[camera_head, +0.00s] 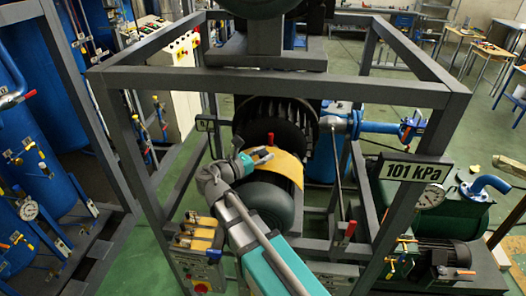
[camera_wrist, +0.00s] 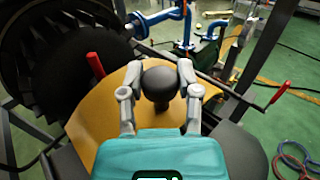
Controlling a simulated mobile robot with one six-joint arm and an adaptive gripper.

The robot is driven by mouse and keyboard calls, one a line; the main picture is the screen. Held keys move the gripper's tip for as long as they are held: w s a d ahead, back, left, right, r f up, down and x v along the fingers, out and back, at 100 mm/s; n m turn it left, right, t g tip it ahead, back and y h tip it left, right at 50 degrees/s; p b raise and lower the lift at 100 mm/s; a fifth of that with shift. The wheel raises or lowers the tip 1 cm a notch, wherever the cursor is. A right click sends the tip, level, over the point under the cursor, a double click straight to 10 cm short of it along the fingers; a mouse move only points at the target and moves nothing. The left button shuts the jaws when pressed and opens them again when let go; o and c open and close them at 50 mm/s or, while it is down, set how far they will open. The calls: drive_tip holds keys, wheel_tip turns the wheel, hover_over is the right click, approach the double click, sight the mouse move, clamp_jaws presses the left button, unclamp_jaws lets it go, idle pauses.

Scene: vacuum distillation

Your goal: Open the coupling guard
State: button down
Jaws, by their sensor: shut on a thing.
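The coupling guard (camera_head: 287,170) is a curved yellow cover over the shaft, between a black finned housing and a dark grey-green cylindrical body. In the wrist view the guard (camera_wrist: 92,118) fills the middle, with a round black knob (camera_wrist: 159,78) standing up from it. My gripper (camera_wrist: 160,72) has one finger on each side of the knob and is shut on it. In the head view my gripper (camera_head: 262,157) is over the top of the guard, and the knob is hard to make out there.
A dark steel frame (camera_head: 280,84) surrounds the machine, with bars above and beside my arm. The black finned housing (camera_head: 275,122) is just behind the guard. A red-handled lever (camera_head: 349,231) is at the right. A pressure sign (camera_head: 415,171) hangs on the frame's right post.

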drive_tip(key=shift+c, duration=1.5)
unclamp_jaws()
drive_tip(key=shift+a, duration=0.1)
drive_tip(key=v, duration=1.1)
drive_tip(key=shift+s+a, duration=0.3)
drive_tip(key=shift+s, duration=0.1)
